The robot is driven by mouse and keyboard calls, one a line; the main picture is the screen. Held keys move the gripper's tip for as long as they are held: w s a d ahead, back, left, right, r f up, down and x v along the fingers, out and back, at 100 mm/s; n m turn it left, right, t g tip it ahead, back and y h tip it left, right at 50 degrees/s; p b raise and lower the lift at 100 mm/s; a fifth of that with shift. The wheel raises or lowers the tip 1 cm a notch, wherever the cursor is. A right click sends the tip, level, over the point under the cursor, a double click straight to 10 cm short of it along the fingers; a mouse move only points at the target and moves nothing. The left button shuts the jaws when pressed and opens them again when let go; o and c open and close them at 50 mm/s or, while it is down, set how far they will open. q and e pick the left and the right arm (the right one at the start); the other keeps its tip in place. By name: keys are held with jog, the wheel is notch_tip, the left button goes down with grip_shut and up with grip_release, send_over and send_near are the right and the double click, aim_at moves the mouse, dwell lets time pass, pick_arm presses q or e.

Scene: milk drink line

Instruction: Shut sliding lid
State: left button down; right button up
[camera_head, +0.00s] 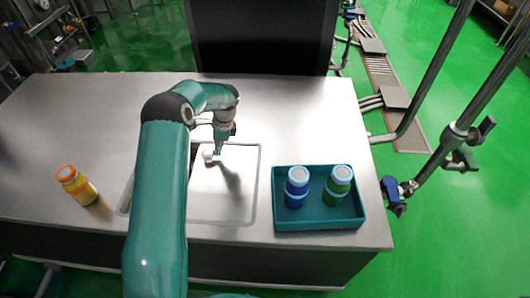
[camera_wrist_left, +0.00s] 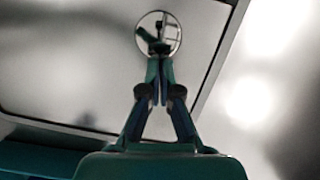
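The sliding lid (camera_head: 235,185) is a flat pale metal panel set in the worktop, and it also shows in the left wrist view (camera_wrist_left: 100,60). A dark gap shows at its left edge beside my arm, which hides much of the area there. A small round shiny knob (camera_head: 208,155) stands on the lid and also shows in the left wrist view (camera_wrist_left: 158,20). My left gripper (camera_head: 219,151) points down just right of the knob; its fingertips (camera_wrist_left: 160,62) are together, close to the knob. I cannot tell whether they touch it. My right gripper is not in view.
An orange-yellow bottle (camera_head: 77,186) stands at the left of the metal worktop (camera_head: 310,110). A teal tray (camera_head: 318,223) at the right holds a blue bottle (camera_head: 297,188) and a green bottle (camera_head: 337,187). The worktop behind the lid is clear.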

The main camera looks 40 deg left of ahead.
pick_arm(q)
jog(key=s+a, duration=0.4)
jog(key=a, duration=0.2)
jog(key=s+a, duration=0.3)
jog(key=a, duration=0.3)
jog(key=s+a, duration=0.4)
jog(key=a, duration=0.3)
jog(key=shift+s, duration=0.3)
jog(key=shift+s+a, duration=0.2)
jog(key=shift+r, duration=0.1)
